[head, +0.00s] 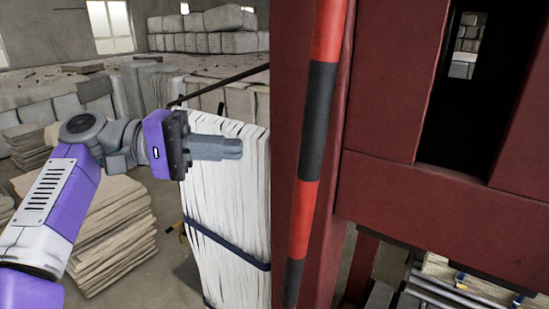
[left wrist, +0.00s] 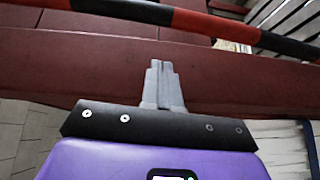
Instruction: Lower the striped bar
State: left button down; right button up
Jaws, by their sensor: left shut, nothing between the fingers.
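The striped bar (head: 318,120), banded red and black, runs nearly upright along the front of a dark red frame in the head view. In the left wrist view the striped bar (left wrist: 190,22) crosses the top of the picture. My left gripper (head: 238,148) is to the left of the bar, its fingers shut and pointing right toward it. A gap lies between the fingertips and the bar. The left gripper also shows in the left wrist view (left wrist: 160,66), shut and empty. My right gripper is not in view.
The dark red frame (head: 393,190) fills the right side, with a dark opening in it. A strapped stack of white sheets (head: 225,205) stands behind my left gripper. More stacks (head: 120,230) and grey bales lie at the left and back.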

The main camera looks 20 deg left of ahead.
pick_arm(q)
jog(key=d, duration=0.8)
jog(key=shift+s+f, duration=0.15)
jog(key=shift+f, duration=0.2)
jog(key=shift+s, duration=0.1)
